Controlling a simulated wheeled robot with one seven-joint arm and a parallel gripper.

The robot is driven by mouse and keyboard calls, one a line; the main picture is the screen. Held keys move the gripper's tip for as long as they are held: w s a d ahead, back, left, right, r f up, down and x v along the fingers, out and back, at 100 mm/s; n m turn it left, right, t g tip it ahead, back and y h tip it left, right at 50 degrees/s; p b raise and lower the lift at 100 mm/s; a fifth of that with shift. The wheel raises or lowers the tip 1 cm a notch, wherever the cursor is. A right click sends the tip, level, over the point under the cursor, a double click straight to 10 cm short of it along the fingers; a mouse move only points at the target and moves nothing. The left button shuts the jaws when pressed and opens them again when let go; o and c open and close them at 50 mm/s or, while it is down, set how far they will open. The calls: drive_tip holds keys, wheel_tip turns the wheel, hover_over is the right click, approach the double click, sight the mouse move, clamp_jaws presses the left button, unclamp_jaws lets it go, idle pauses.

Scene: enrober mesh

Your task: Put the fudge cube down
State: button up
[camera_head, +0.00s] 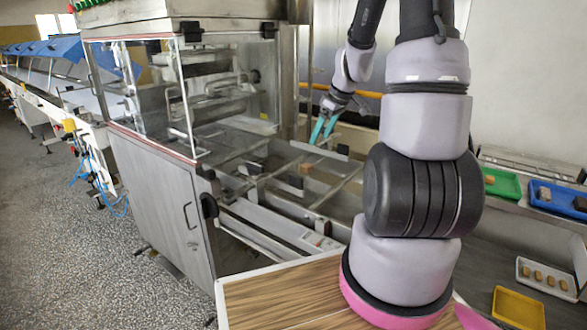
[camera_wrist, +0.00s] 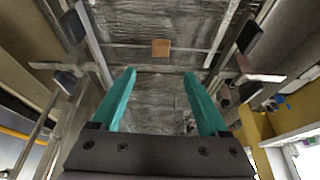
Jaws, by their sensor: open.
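A small brown fudge cube (camera_wrist: 161,47) lies on the grey mesh belt (camera_wrist: 150,85) in the wrist view, ahead of my fingertips and roughly centred between them. The same cube shows small in the head view (camera_head: 306,168), on the enrober's infeed between the side rails. My gripper (camera_wrist: 158,75) has teal fingers, spread wide apart with nothing between them. In the head view, my gripper (camera_head: 322,131) is above and a little to the right of the cube, apart from it.
The enrober's clear-walled housing (camera_head: 225,90) stands to the left of the cube. Metal rails and bars border the belt. At right are a green tray (camera_head: 502,183), a blue tray (camera_head: 556,197), a white tray (camera_head: 547,277) with several brown pieces, and an empty yellow tray (camera_head: 518,307).

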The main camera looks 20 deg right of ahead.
drive_tip(key=f, duration=0.1)
hover_over(307, 165)
drive_tip(key=s+d, duration=0.2)
drive_tip(key=f, duration=0.5)
drive_tip(key=shift+a, duration=0.2)
drive_tip(key=shift+x, duration=2.75)
drive_tip(key=shift+s+a, duration=0.1)
drive_tip(key=shift+s, duration=0.05)
drive_tip(key=shift+c, duration=0.3)
drive_tip(key=c, duration=1)
